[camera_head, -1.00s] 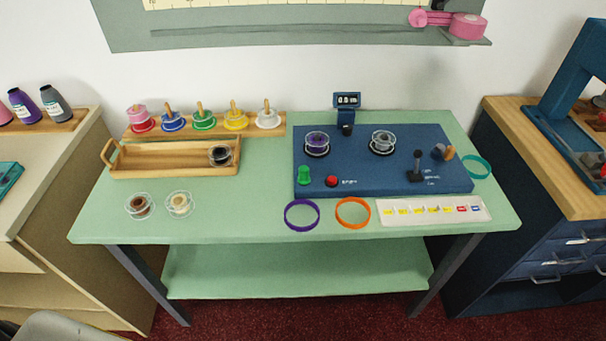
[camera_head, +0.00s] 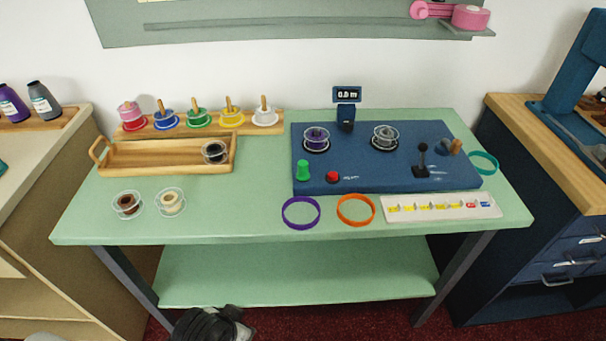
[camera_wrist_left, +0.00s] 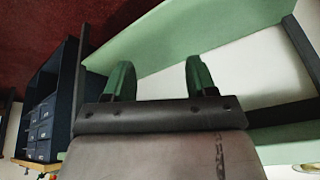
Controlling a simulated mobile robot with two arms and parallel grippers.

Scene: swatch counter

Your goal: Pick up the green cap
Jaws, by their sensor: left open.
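The green cap (camera_head: 303,170) stands upright at the front left of the blue panel (camera_head: 380,178) on the pale green table. It is beside a red button (camera_head: 333,176). My left gripper (camera_wrist_left: 160,78) shows in the left wrist view with two green fingers apart and nothing between them. In that view the table and its shelf are seen at an odd angle, and I cannot make out the cap. A dark part at the bottom edge of the head view looks like my arm. My right gripper is not in view.
Two clear-rimmed spools sit on the panel, with a black lever (camera_head: 422,165) at its right. A purple ring (camera_head: 301,225) and an orange ring (camera_head: 341,218) lie in front. A wooden tray (camera_head: 165,170) stands left. The table's front left is mostly free around two spools.

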